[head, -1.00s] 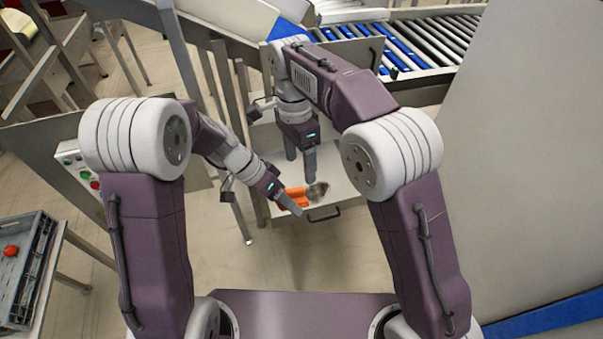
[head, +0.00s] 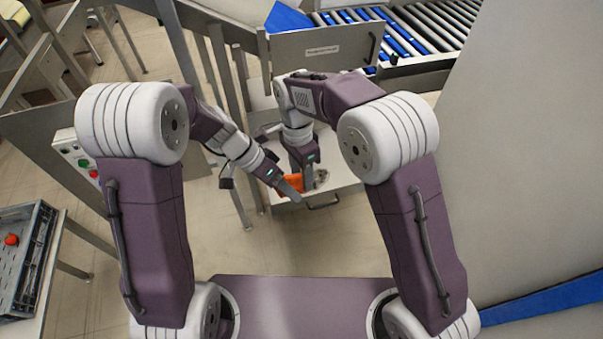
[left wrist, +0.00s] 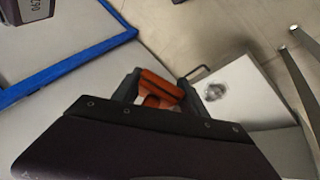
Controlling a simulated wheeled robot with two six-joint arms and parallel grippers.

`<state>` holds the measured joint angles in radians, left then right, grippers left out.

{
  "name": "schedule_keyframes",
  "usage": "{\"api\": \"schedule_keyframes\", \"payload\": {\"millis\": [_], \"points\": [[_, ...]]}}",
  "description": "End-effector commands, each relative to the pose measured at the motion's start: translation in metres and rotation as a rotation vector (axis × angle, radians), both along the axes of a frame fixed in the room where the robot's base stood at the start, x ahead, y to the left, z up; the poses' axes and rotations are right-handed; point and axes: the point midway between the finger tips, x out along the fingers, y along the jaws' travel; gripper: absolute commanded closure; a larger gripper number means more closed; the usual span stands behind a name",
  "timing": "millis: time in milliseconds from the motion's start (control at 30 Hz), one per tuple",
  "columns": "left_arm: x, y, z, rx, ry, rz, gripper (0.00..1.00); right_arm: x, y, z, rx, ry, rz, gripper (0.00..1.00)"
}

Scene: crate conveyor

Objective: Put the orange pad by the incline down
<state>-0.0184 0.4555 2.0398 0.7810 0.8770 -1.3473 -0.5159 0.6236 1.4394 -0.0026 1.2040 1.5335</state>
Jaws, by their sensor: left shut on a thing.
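The orange pad (head: 291,184) is by the open drawer in the head view, partly hidden by my left gripper. My left gripper (head: 290,192) comes in from the left and is shut on the pad. In the left wrist view the pad (left wrist: 158,88) sits between the two fingers (left wrist: 157,96). My right gripper (head: 307,180) points down over the drawer, close to the right of the pad. Its fingers overlap in this view, so I cannot tell whether they are open. I cannot make out clearly whether the pad touches the drawer floor.
The white drawer (head: 340,196) has a dark handle at its front. A small shiny metal item (left wrist: 215,91) lies in it. A grey panel (head: 312,50) stands upright behind. The roller conveyor (head: 425,32) is at the back right. A button box (head: 78,155) is at the left.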

Motion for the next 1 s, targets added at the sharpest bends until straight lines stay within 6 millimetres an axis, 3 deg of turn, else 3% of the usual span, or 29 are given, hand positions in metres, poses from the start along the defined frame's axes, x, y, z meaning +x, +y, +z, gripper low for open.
{"api": "schedule_keyframes", "payload": {"millis": [33, 67, 133, 533, 833, 1000], "points": [[0.0, 0.0, 0.0, 0.0, 0.0, 0.0, 1.0, 0.0, 0.0, 0.0, 0.0, 0.0, 0.0, 0.94], [0.0, 0.0, 0.0, 0.0, 0.0, 0.0, 0.44, 0.0, 0.0, 0.0, 0.0, 0.0, 0.0, 0.95], [0.0, 0.0, 0.0, 0.0, 0.0, 0.0, 0.25, 0.0, 0.0, 0.0, 0.0, 0.0, 0.0, 0.95], [0.001, 0.004, 0.007, -0.002, -0.002, 0.0, 0.24, 0.0, 0.0, 0.0, 0.001, -0.001, 0.0, 0.95], [0.007, 0.045, 0.069, 0.0, -0.006, 0.003, 0.24, 0.0, 0.0, 0.0, 0.0, 0.0, 0.0, 0.95], [0.008, 0.06, 0.093, 0.001, -0.003, 0.002, 0.24, 0.0, 0.0, 0.0, 0.0, 0.0, 0.0, 0.95]]}}
